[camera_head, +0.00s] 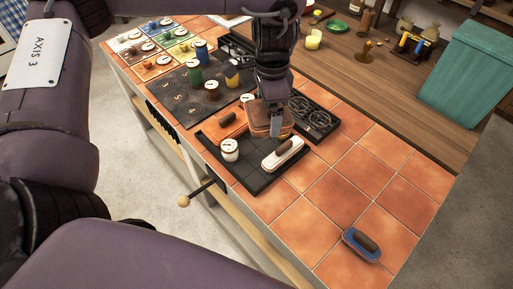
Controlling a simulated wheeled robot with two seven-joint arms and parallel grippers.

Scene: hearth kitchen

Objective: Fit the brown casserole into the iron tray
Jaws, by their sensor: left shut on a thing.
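The brown casserole (260,118) is a small rounded brown dish with a paler rim. My left gripper (276,126) points down and is shut on it, its fingers covering part of the dish. The casserole is over or at the back of the black iron tray (256,183); I cannot tell whether it touches the tray. In the tray are a white casserole (283,153) with a dark handle at the right, a white jar (229,150) with a dark mark at the front left, and an orange casserole (228,122) at the back left. My right gripper is not in view.
A black rack with burner-like rings (312,117) lies just behind right of the tray. A dark board (182,97) with several coloured jars stands to the left. A blue casserole (361,245) sits at the front right. The orange tiles (345,190) between are clear.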

